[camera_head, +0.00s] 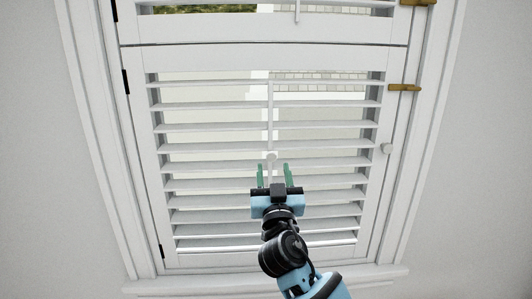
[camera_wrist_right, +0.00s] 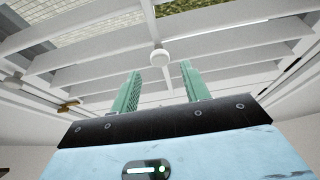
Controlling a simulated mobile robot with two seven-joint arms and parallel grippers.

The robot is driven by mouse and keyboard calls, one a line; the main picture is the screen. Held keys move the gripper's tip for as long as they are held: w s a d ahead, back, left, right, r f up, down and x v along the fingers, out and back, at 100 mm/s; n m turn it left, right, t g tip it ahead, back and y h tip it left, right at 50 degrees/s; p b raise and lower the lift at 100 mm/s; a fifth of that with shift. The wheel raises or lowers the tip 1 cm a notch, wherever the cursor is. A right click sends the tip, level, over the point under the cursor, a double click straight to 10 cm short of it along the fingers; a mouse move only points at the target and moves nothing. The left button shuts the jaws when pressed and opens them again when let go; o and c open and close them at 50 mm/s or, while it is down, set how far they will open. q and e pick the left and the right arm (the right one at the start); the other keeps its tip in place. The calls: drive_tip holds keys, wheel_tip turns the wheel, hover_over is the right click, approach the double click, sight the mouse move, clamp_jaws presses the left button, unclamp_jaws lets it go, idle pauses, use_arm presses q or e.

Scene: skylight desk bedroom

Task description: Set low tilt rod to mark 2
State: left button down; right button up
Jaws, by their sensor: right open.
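The low tilt rod (camera_head: 270,120) is a thin white vertical bar in front of the lower shutter's slats, with a round white knob (camera_head: 271,156) on it. In the right wrist view the knob (camera_wrist_right: 159,57) shows beyond and between the fingertips. My right gripper (camera_head: 273,172) is open, its green fingers pointing up at either side below the knob. It looks empty and apart from the knob. In the wrist view the gripper (camera_wrist_right: 160,68) also shows open. I cannot make out any marks by the rod. My left gripper is not in view.
The lower shutter panel (camera_head: 391,150) has white slats tilted open, with a small round knob (camera_head: 387,148) on its right stile. Brass latches (camera_head: 404,87) sit on the right frame. A white sill (camera_head: 150,288) runs below. The upper panel (camera_head: 200,30) has its own rod.

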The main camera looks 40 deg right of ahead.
sight(271, 158)
drive_tip(key=shift+p+x, duration=0.8)
drive_tip(key=shift+x, duration=3.05)
clamp_jaws()
